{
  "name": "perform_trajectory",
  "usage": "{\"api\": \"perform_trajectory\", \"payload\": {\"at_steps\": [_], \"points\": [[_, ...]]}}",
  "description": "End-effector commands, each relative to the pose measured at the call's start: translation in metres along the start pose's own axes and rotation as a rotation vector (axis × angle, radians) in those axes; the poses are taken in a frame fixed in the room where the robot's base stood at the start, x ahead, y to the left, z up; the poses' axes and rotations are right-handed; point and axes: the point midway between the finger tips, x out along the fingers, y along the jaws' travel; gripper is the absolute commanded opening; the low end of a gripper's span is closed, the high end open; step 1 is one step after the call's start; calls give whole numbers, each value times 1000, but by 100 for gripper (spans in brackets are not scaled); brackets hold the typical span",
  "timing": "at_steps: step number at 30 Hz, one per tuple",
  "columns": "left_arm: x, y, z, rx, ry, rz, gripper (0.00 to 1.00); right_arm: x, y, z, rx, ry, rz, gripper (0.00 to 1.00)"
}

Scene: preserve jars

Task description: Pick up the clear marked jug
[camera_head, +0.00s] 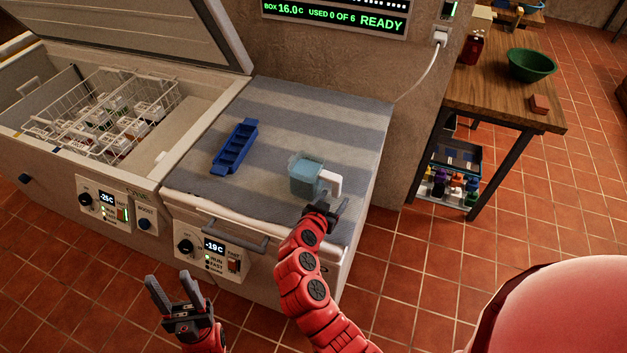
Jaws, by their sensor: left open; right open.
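The clear jug (306,173) holds bluish liquid and stands upright on the striped cloth (265,110) over the closed freezer lid. Its white handle points right, toward the lid's right edge. My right gripper (331,199) is open at the jug's handle, on the near right side. I cannot tell whether its fingers touch the handle, and they hide its lower part. My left gripper (172,290) is open and empty, low in front of the freezers, well away from the jug. Any markings on the jug are too small to read.
A blue divided tray (235,146) lies left of the jug on the cloth. The open freezer (190,130) at left holds wire baskets with several containers. A wooden table (490,85) with a green bowl (531,65) stands right. The cloth behind the jug is clear.

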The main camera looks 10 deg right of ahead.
Motion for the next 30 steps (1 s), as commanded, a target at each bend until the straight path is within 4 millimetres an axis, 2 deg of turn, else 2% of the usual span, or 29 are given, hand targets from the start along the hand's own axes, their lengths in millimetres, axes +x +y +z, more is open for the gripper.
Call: {"api": "perform_trajectory", "payload": {"at_steps": [6, 12, 21, 23, 30], "points": [[23, -1, -4, 0, 0, 0, 50, 23, -5, -5, -2, -1, 4, 65], [30, -2, -5, 0, 0, 0, 50, 43, -6, -2, -2, 0, 3, 65], [30, -2, -5, 0, 0, 0, 50, 47, -6, 0, 0, 1, -1, 65], [30, -2, -5, 0, 0, 0, 50, 47, -7, 0, 0, 1, -1, 56], [30, -1, -5, 0, 0, 0, 50, 47, -7, -1, 0, 1, -1, 13]]}}
